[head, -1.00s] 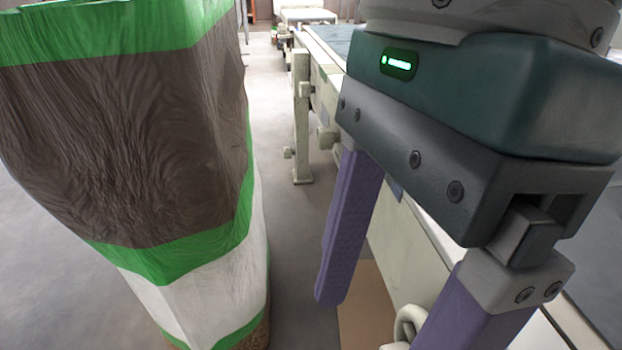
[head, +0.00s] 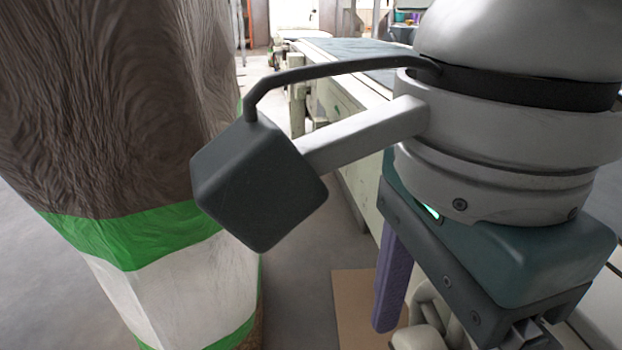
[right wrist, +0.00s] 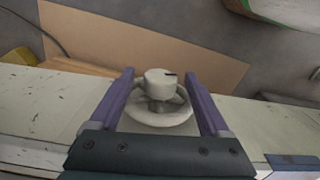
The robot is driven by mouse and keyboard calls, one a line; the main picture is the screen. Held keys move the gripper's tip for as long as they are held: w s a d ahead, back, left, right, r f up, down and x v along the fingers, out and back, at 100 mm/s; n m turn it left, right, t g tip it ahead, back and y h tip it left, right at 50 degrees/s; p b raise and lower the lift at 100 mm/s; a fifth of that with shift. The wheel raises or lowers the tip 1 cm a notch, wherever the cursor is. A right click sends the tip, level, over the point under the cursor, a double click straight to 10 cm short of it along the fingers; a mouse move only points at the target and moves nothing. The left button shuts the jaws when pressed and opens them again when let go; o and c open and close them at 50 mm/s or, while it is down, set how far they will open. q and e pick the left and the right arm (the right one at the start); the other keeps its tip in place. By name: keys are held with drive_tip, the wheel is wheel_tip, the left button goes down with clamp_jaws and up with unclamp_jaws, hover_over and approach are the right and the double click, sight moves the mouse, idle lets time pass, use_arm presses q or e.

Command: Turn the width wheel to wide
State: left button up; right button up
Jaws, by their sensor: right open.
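The width wheel (right wrist: 158,105) is a pale round handwheel with a whitish hub that carries a short dark mark. It sits in the middle of the right wrist view, and a part of it shows low in the head view (head: 416,340). My right gripper (right wrist: 157,74) is open, with one purple finger on each side of the wheel. The fingers look apart from the hub; whether they touch the rim I cannot tell. In the head view my wrist hides much of the gripper and the wheel. My left gripper is not in view.
A large brown, green and white bag (head: 170,270) stands close on the left in the head view. A pale machine frame with a conveyor (head: 345,50) runs away behind my right arm. A tan board (right wrist: 140,45) lies on the grey floor beyond the wheel.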

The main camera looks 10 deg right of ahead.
drive_tip(key=shift+r, duration=0.1)
drive_tip(key=shift+c, duration=0.2)
drive_tip(key=c, duration=0.4)
clamp_jaws()
